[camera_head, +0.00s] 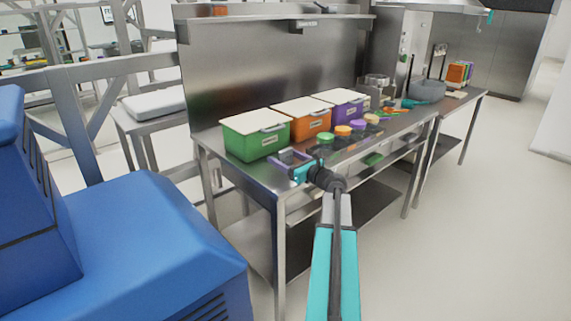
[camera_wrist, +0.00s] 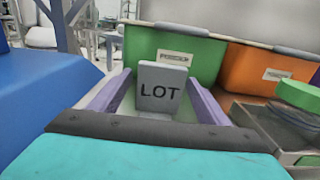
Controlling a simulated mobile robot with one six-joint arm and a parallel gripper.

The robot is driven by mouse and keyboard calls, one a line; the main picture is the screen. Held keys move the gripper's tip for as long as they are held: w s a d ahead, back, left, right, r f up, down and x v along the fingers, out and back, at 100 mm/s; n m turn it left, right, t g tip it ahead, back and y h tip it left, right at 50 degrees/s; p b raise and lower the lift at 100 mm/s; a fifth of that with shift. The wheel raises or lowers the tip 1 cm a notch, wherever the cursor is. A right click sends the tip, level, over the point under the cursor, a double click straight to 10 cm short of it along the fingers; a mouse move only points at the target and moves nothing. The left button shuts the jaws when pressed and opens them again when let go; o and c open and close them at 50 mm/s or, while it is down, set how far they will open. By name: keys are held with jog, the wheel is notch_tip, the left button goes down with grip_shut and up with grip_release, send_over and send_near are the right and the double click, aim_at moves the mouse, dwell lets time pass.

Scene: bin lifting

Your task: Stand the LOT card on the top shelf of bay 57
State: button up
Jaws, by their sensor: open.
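The LOT card (camera_wrist: 164,88) is a grey plate with dark "LOT" lettering. It stands roughly upright in the wrist view, in front of the green bin, and it is small and dark in the head view (camera_head: 287,155). My gripper (camera_wrist: 160,78) is open, with one lavender finger on each side of the card and visible gaps between. In the head view my gripper (camera_head: 285,159) is at the near left end of the steel table. A high steel shelf (camera_head: 265,17) with a small label runs above the back panel; its number is unreadable, and I cannot tell which bay is 57.
Green (camera_head: 256,140), orange (camera_head: 309,123) and purple (camera_head: 347,108) lidded bins line the table (camera_head: 237,173). Several round coloured lids lie to the right of my gripper. A blue machine (camera_head: 130,240) stands at the left. The floor at the right is clear.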

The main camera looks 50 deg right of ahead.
jog(key=shift+w, duration=1.65)
jog(key=shift+c, duration=0.2)
jog(key=c, duration=1.2)
jog(key=shift+r, duration=0.15)
